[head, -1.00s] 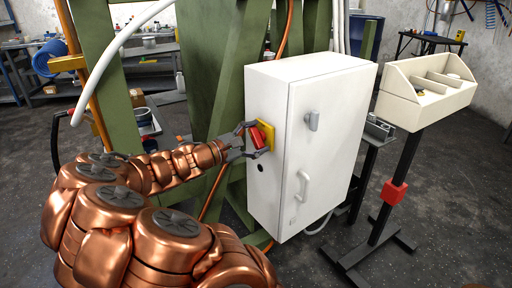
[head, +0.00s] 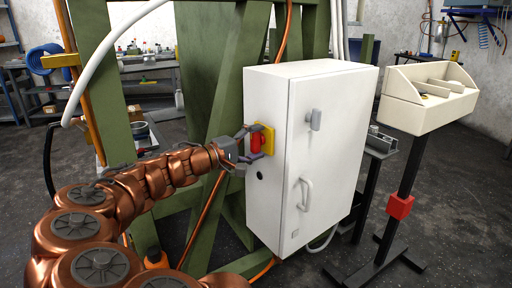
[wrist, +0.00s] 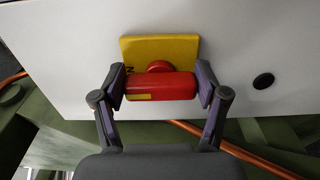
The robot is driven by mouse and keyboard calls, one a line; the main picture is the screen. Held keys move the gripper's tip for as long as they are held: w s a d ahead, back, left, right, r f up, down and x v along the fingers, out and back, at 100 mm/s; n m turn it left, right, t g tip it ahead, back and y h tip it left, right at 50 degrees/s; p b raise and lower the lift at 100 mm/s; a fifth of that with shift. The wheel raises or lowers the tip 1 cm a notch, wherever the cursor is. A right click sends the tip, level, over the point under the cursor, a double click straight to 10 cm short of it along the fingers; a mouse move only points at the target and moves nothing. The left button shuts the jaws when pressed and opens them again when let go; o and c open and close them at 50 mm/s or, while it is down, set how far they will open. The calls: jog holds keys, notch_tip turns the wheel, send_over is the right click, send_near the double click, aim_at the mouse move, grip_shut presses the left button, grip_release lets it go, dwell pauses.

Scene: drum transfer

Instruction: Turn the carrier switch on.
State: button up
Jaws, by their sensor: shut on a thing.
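The carrier switch is a red handle (head: 256,142) on a yellow plate (head: 268,141), fixed to the left side of the white cabinet (head: 330,150). In the wrist view the red handle (wrist: 160,88) lies across the picture in front of the yellow plate (wrist: 160,48). A dark letter, like an N, shows at the plate's left, partly hidden. My gripper (head: 250,143) is shut on the handle, one finger at each end; the wrist view shows the gripper (wrist: 161,82) the same way. In the head view the handle stands about upright.
A dark round hole (wrist: 263,81) is in the cabinet wall beside the switch. Green steel beams (head: 212,90) stand behind my arm. An orange cable (head: 212,213) hangs below.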

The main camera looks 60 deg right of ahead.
jog(key=shift+w, duration=0.1)
dwell(0.4)
jog(key=o, duration=1.2)
jog(key=shift+c, duration=0.2)
jog(key=v, duration=1.2)
